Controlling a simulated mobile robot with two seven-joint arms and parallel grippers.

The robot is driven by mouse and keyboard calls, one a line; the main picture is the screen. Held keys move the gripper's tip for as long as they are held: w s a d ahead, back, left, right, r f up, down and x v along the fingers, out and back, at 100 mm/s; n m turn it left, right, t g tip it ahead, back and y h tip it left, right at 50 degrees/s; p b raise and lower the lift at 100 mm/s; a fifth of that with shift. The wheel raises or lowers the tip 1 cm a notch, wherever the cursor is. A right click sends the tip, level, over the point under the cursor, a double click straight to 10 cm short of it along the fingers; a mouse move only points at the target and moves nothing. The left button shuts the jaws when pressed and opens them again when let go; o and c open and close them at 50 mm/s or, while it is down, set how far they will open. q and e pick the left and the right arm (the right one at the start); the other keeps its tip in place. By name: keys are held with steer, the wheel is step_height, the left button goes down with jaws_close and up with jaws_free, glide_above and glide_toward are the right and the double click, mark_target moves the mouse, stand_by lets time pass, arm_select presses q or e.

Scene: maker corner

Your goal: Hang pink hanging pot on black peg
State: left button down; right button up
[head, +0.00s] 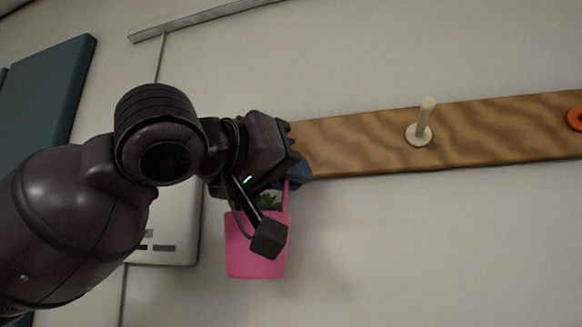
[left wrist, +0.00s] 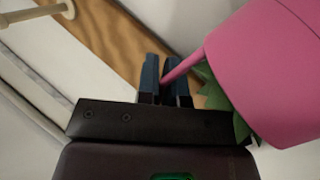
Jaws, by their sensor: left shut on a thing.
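The pink hanging pot (head: 255,258) holds a green plant and hangs below my left gripper (head: 300,172) in the head view. In the left wrist view the pot (left wrist: 270,70) fills the upper right. My left gripper (left wrist: 165,85) is shut on the pot's thin pink handle (left wrist: 188,66), between its blue fingertips. The gripper is in front of the left end of a wooden peg board. No black peg shows in either view; my arm covers part of the board's left end. My right gripper is not in view.
The wooden board (head: 360,146) runs along the pale wall. A cream peg (head: 426,115) sticks out of it, right of my gripper; a cream peg (left wrist: 65,10) also shows in the left wrist view. An orange ring-shaped thing (head: 575,118) is at the right edge. The wall below the board is clear.

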arm_select(q)
steer(key=shift+d+f, duration=0.1)
steer(key=shift+f, duration=0.1)
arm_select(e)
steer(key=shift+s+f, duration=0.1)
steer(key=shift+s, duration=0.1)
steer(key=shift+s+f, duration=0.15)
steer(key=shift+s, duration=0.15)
arm_select(q)
steer(key=c, duration=1.2)
jaws_free()
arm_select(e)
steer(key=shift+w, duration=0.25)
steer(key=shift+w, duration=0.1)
arm_select(q)
steer(key=shift+s+a, duration=0.25)
steer(key=shift+a, duration=0.1)
steer(key=v, duration=1)
steer(key=shift+r+b, duration=0.1)
steer(key=shift+b, duration=0.3)
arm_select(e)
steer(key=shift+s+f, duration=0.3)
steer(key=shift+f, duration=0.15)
